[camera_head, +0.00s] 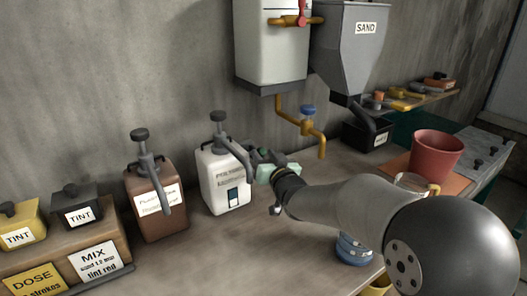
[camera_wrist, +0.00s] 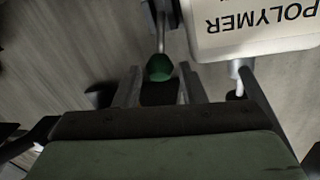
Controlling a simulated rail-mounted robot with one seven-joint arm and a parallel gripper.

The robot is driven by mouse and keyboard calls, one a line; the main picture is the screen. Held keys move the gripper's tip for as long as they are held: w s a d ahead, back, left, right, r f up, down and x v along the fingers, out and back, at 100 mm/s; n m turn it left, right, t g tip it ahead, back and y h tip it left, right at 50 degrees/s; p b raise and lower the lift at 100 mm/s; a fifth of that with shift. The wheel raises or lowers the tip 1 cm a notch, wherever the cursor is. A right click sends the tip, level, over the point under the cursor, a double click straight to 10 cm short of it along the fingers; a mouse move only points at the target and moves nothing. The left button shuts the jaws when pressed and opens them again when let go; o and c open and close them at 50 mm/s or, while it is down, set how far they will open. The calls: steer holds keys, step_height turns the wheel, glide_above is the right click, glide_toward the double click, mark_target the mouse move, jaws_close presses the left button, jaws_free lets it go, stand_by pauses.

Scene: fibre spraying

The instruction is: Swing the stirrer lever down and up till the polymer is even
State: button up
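The white polymer container (camera_head: 222,178) stands on the bench in the head view, with a dark pump and spout on top. Its POLYMER label shows upside down in the wrist view (camera_wrist: 262,22). A thin metal lever with a green knob (camera_wrist: 160,68) is beside the container in the wrist view. My gripper (camera_head: 266,158) is at the container's right side. In the wrist view its two fingers (camera_wrist: 160,80) are apart, with the knob between or just beyond their tips and visible gaps on both sides. I cannot tell its exact depth.
A brown jug (camera_head: 155,200) stands left of the polymer container, with tint boxes (camera_head: 78,208) further left. A yellow tap (camera_head: 313,130) hangs from a wall tank (camera_head: 270,45) above. A red bucket (camera_head: 435,157) is at the right. A blue-ringed object (camera_head: 353,250) sits below my arm.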

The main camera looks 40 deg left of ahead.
steer(key=shift+w+a, duration=0.4)
steer(key=shift+a, duration=0.2)
jaws_close()
steer(key=f+b, duration=0.1)
steer(key=b, duration=0.4)
steer(key=f+t+y+b, duration=0.1)
steer(key=b, duration=0.4)
steer(key=d+f+y+b, duration=0.1)
steer(key=f+b, duration=0.1)
steer(key=b, duration=0.3)
steer(key=shift+s+m+t, duration=0.2)
steer(key=shift+m+t, duration=0.2)
steer(key=shift+f, duration=0.15)
jaws_free()
